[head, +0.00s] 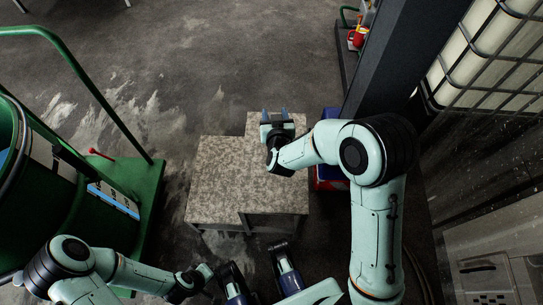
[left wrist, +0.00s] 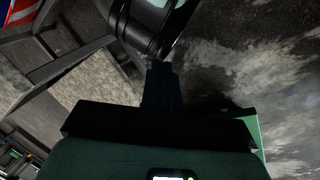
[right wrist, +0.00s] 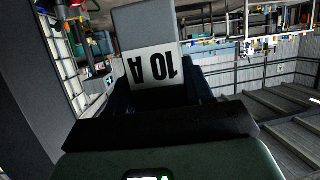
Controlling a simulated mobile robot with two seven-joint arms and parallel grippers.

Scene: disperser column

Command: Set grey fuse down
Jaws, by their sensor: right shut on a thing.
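The grey fuse (right wrist: 145,30) is a grey block with a white label reading "10 A", upside down in the right wrist view. My right gripper (head: 274,113) is shut on it, with a dark finger on either side. In the head view the gripper is over the far, narrow end of the speckled stone-topped table (head: 225,175). I cannot make out the fuse there, nor whether it touches the tabletop. My left gripper (left wrist: 162,85) has its fingers together and appears empty, low near the table's front left.
The tabletop is bare apart from my right arm. A green cart (head: 145,210) with a drum (head: 45,185) stands at the left. A dark column (head: 405,50) rises behind right, with a caged white tank (head: 490,55) beyond. A red and blue object (head: 328,178) is right of the table.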

